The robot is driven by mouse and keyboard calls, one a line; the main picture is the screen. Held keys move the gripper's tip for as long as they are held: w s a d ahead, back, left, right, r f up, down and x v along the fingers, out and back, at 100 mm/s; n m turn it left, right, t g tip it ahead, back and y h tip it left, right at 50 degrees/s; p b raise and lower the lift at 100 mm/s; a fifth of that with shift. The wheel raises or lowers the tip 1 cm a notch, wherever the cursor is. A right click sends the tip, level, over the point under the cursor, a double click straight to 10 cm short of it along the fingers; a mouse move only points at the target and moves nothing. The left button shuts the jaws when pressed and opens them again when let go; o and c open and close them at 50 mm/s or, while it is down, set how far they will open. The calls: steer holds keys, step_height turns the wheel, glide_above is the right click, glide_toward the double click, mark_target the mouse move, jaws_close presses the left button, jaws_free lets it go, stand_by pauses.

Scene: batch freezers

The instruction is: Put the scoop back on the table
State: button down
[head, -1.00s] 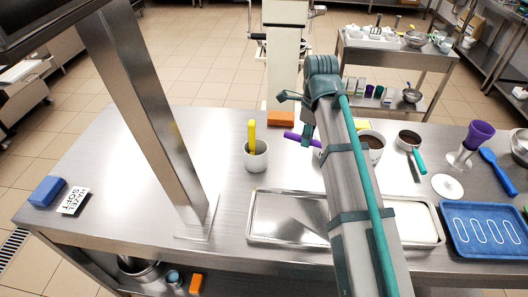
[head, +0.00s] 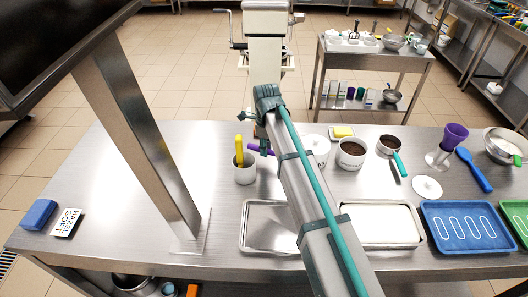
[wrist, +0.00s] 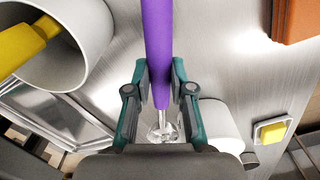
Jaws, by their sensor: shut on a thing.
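The scoop shows as a purple handle (wrist: 157,45) held between the fingers of my gripper (wrist: 160,85) in the wrist view. Bright metal shows past the handle's lower end; the scoop's head is not clear. My gripper is above the steel table (head: 120,185). I cannot tell whether the scoop touches the table or the pot.
The pale pot (head: 245,175) stands close by; it also shows in the wrist view (wrist: 95,30). An orange block (wrist: 295,20) lies near. Steel trays (head: 378,222), a tub of dark stuff (head: 351,153) and blue tray (head: 468,243) are right. The table's left is mostly clear.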

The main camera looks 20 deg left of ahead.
mark_target(264, 161)
steer(key=shift+w+a+f, duration=0.2)
steer(key=shift+a+f, duration=0.05)
steer(key=shift+f, duration=0.05)
steer(key=shift+w+a+f+p, duration=0.15)
steer(key=shift+f+p, duration=0.45)
steer(key=shift+f, duration=1.3)
steer(key=shift+f, duration=0.2)
steer(key=c, duration=1)
jaws_free()
steer(key=shift+r, duration=0.1)
steer(key=shift+r, duration=0.1)
step_height(264, 161, up, 12)
steer(key=b, duration=0.3)
